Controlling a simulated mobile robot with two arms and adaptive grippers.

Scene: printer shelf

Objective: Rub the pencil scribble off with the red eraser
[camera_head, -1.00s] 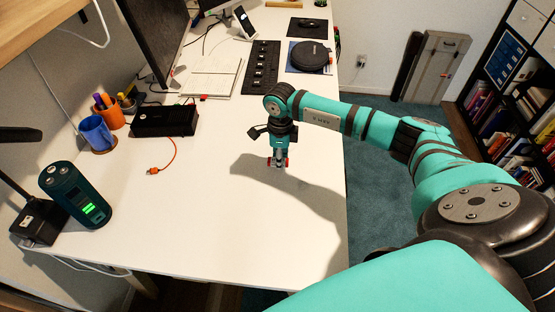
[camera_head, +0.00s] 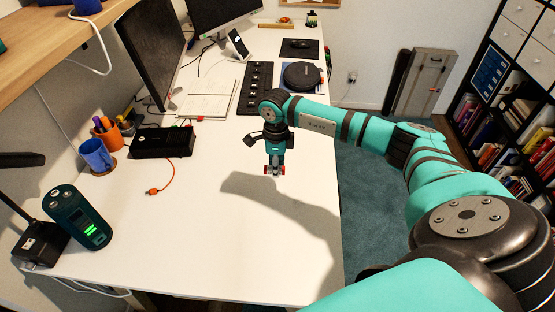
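My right gripper (camera_head: 273,171) points down over the bare middle of the white desk. Small red patches show on both sides of its fingertips. They are too small to tell whether they are the red eraser or part of the fingers, or whether the fingers are shut. An open notebook (camera_head: 207,102) lies farther back, with a small red piece (camera_head: 201,120) at its near edge. I cannot make out what that piece is. I cannot make out a pencil scribble on the pages. My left gripper is not in view.
A black box (camera_head: 162,142) with an orange cable (camera_head: 168,178), a blue mug (camera_head: 96,155) and an orange pen cup (camera_head: 108,137) stand at left. A dark green device (camera_head: 78,217) is nearer. A keyboard (camera_head: 256,88) lies behind the gripper. The desk's front is clear.

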